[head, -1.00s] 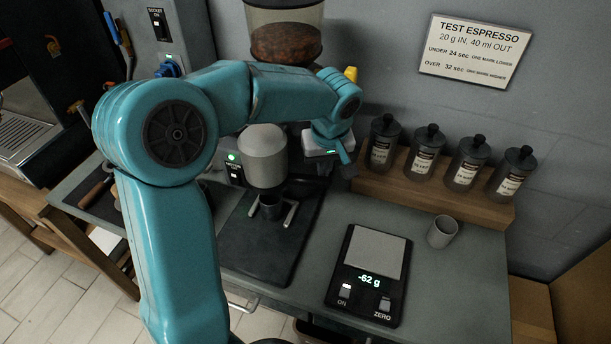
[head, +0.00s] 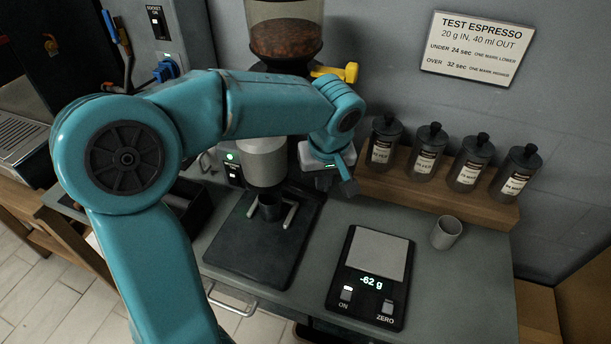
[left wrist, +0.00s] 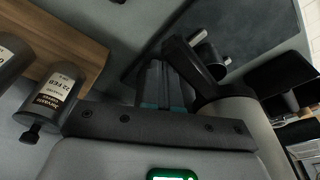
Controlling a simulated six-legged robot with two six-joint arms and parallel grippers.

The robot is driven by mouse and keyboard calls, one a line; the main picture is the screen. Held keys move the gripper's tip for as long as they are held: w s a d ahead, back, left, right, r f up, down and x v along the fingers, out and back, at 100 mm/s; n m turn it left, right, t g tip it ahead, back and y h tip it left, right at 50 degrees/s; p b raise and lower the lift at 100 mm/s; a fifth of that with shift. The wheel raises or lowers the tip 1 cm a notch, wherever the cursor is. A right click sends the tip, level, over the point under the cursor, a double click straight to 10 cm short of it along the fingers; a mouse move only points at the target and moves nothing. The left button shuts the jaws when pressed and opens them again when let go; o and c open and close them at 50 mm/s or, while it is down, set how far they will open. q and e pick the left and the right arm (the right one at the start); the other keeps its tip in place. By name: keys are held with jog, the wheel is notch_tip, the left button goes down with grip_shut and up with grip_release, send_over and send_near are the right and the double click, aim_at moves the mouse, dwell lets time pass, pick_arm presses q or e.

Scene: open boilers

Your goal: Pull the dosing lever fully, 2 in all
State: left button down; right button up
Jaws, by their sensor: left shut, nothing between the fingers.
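The grinder (head: 266,160) stands behind my left arm, with a clear hopper of brown beans (head: 286,38) on top. A dark angled bar (left wrist: 188,62) beside the grinder's grey body (left wrist: 250,118) in the left wrist view looks like the dosing lever; in the head view I cannot make it out. My left gripper (head: 349,186) is shut and empty, pointing down just right of the grinder. Its fingers (left wrist: 163,88) are close to the bar in the left wrist view; I cannot tell whether they touch it. My right gripper is not in view.
A dark cup (head: 270,207) sits below the grinder's body on a black mat (head: 255,255). A scale (head: 376,262) reading -62 g and a grey cup (head: 446,232) stand to the right. Several labelled jars (head: 427,150) line a wooden shelf. A yellow handle (head: 340,72) sticks out below the hopper.

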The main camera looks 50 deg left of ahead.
aim_at(318, 192)
pick_arm(q)
jog(key=shift+s+d, duration=0.5)
jog(key=shift+s, duration=0.3)
jog(key=shift+b, duration=0.3)
jog(key=shift+s, duration=0.2)
jog(key=shift+s+d, duration=0.1)
notch_tip(318, 192, up, 8)
jog(key=p, duration=0.6)
jog(key=shift+f, duration=0.2)
dwell(0.7)
